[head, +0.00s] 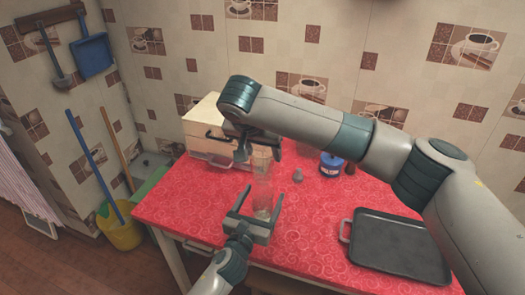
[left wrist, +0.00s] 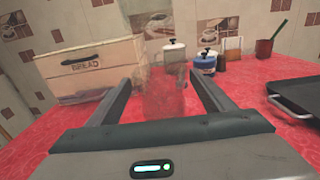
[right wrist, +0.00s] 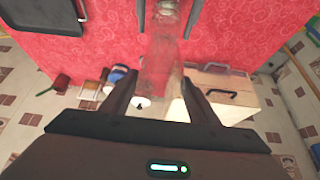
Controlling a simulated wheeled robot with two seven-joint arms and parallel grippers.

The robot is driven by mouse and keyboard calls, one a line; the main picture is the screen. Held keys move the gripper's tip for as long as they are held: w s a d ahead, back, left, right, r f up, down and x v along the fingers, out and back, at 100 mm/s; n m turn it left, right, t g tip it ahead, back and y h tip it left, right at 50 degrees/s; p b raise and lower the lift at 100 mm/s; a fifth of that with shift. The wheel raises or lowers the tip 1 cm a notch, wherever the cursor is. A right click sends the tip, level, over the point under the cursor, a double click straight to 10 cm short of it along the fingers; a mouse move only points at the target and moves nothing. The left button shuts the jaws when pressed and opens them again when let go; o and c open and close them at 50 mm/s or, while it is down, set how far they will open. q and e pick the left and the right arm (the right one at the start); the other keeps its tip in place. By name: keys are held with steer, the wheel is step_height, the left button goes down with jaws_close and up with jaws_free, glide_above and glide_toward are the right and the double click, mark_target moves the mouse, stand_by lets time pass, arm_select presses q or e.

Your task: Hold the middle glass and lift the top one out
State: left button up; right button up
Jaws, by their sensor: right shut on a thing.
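A tall column of clear nested glasses (head: 263,188) stands on the red cloth; their separate rims are hard to make out. My right gripper (head: 259,154) comes from above and is shut on the top glass (right wrist: 160,75), which fills the space between its fingers in the right wrist view. My left gripper (head: 258,202) is low at the column, its fingers spread on either side of the glass with gaps showing. In the left wrist view the glasses (left wrist: 165,95) look faint and reddish between the open fingers. I cannot tell whether the top glass is clear of the one below.
A bread box (left wrist: 90,70) stands behind on the left. A blue jar (head: 331,165) and a small grey item (head: 297,175) are behind on the right. A dark tray (head: 400,245) lies at the right of the counter (head: 310,225). My right arm crosses above the counter.

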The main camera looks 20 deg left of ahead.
arm_select(q)
steer(key=s, duration=1.2)
steer(key=shift+a, duration=0.25)
stand_by(0.3)
